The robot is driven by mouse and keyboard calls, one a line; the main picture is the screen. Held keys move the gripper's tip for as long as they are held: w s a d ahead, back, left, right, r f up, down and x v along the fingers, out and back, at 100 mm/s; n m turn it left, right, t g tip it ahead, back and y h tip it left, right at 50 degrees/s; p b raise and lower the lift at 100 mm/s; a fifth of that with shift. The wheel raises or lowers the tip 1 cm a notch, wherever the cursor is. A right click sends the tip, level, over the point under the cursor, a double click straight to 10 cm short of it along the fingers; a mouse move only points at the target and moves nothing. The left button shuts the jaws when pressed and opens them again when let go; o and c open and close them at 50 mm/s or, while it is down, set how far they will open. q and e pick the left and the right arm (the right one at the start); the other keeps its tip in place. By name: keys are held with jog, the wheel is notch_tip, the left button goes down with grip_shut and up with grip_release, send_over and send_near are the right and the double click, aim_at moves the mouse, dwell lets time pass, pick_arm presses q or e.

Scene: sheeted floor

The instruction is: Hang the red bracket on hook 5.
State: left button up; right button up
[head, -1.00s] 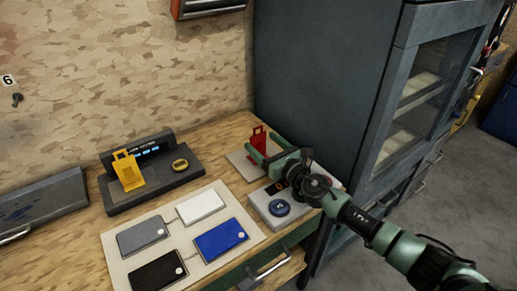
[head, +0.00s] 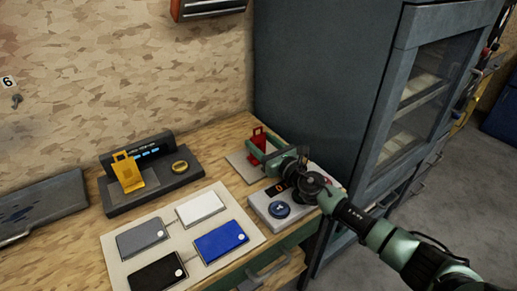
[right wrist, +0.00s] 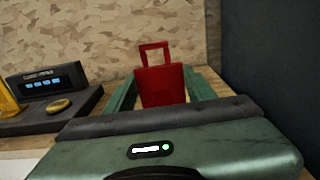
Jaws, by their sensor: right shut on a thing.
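The red bracket (head: 259,138) stands upright at the back right of the workbench, close to the grey cabinet. My right gripper (head: 255,154) reaches it from the right, with its green fingers on both sides of the bracket. In the right wrist view the red bracket (right wrist: 160,82) is between the two fingers, its open loop rising above them, and the gripper is shut on it. The bracket's lower part is hidden by the gripper body. A hook (head: 16,101) sticks out of the wall at the left under a label 6. Hook 5 is not in view. My left gripper is not in view.
A yellow bracket (head: 128,172) stands on a dark device (head: 152,190). A pale board (head: 118,251) carries several coloured plates at the front. The cabinet (head: 322,75) rises close behind.

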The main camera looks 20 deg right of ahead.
aim_at(261, 127)
pick_arm(q)
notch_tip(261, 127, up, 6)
jog(key=p, duration=0.5)
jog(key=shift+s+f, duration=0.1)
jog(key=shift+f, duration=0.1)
pick_arm(e)
notch_tip(261, 127, up, 6)
jog(key=shift+f, duration=0.1)
